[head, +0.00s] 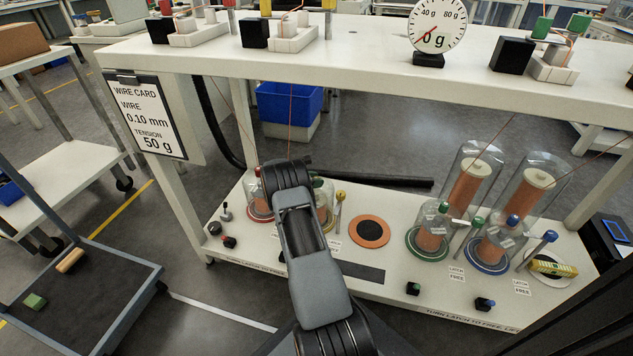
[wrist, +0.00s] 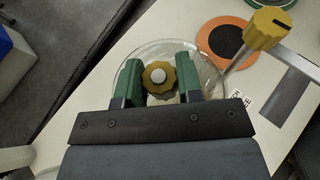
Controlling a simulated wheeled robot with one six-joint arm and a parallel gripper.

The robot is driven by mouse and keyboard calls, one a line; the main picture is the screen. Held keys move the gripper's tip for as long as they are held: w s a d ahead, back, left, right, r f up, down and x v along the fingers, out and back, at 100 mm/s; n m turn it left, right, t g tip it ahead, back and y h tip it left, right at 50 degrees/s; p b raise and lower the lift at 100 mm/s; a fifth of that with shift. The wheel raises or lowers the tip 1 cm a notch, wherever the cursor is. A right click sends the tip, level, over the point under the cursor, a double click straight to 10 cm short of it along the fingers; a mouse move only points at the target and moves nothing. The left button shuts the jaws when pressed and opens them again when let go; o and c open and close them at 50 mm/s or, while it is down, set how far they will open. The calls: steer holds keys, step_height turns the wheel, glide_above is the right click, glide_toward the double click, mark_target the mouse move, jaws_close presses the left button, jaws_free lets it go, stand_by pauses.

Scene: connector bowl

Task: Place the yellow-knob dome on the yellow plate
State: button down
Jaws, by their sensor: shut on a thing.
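In the wrist view the yellow knob (wrist: 158,78) sits between the two green pads of my gripper (wrist: 159,72), which is shut on it. The clear dome (wrist: 150,48) spreads out around and below the knob. In the head view my arm hides most of this dome; a clear part (head: 326,188) shows at its right edge. A little of the yellow plate (head: 329,227) shows low beside my arm. I cannot tell whether the dome touches the plate.
A yellow-knobbed latch (head: 340,195) stands just right of the dome; it also shows in the wrist view (wrist: 268,30). An orange disc (head: 358,240) lies further right. Green-based (head: 428,254) and blue-based (head: 489,266) domes stand beyond it. A red-based dome (head: 259,208) is left of my arm.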

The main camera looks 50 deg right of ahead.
steer(key=c, duration=0.8)
jaws_free()
steer(key=shift+f, duration=0.15)
